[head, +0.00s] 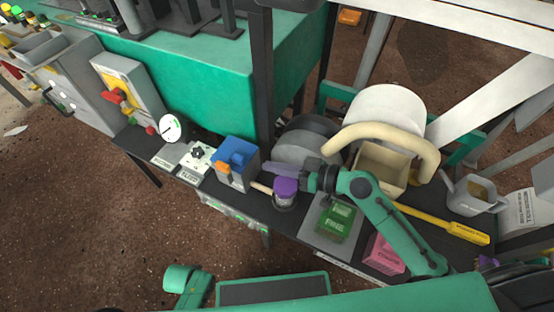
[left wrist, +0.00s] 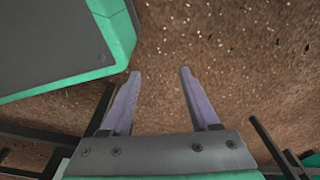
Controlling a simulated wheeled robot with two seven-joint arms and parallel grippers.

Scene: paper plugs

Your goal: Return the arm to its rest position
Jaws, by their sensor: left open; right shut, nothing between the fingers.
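My right arm comes in from the right of the head view. Its right gripper (head: 272,168) has its lilac fingers together and empty, pointing left over the bench (head: 262,205). It is just above and behind a jar with a purple top (head: 286,188) and to the right of a blue box (head: 238,160). In the left wrist view my left gripper (left wrist: 160,73) has its two lilac fingers apart with nothing between them, over the brown floor (left wrist: 230,50). The fingers of the left gripper do not show in the head view.
A round gauge (head: 172,127) stands farther left. The floor at lower left is open.

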